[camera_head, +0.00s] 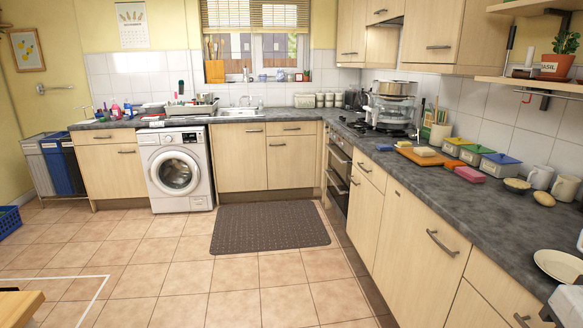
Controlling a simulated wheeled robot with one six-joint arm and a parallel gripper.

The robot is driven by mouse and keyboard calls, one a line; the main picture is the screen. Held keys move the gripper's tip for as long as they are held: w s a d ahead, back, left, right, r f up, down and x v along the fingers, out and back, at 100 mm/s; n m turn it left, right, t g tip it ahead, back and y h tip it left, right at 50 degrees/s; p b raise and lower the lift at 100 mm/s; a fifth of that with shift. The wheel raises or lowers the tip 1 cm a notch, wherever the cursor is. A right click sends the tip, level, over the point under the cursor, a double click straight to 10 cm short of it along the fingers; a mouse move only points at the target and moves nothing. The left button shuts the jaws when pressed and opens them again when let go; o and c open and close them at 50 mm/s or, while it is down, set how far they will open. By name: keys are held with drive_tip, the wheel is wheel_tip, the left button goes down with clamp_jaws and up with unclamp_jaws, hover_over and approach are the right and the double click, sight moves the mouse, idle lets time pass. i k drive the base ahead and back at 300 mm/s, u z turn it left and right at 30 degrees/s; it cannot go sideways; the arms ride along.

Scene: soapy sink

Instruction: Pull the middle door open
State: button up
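Several pale wood cabinet doors show, all shut; which one is the middle door I cannot tell for sure. Under the sink is a plain door (238,165), with a door under a drawer (291,167) to its right. Left of the washing machine is another door (112,172) with a bar handle near its top. Along the right counter, a large door (410,235) has a curved metal handle (441,243) at its upper right. Left of it is a narrower door (364,216) under a drawer. My gripper is not in view.
A white washing machine (179,172) stands at the back and a dark oven (338,182) at the right. A grey mat (269,228) lies on open tiled floor (185,283). A wooden top's corner (20,306) juts in at lower left. The right counter (440,185) is cluttered.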

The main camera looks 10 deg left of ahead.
sight(292, 159)
drive_tip(key=u, duration=0.25)
drive_tip(key=i, duration=0.95)
drive_tip(key=u, duration=0.7)
drive_tip(key=i, duration=2)
drive_tip(key=u, duration=0.2)
drive_tip(key=i, duration=2)
drive_tip(key=z, duration=0.7)
drive_tip(key=i, duration=1.75)
drive_tip(key=z, duration=0.45)
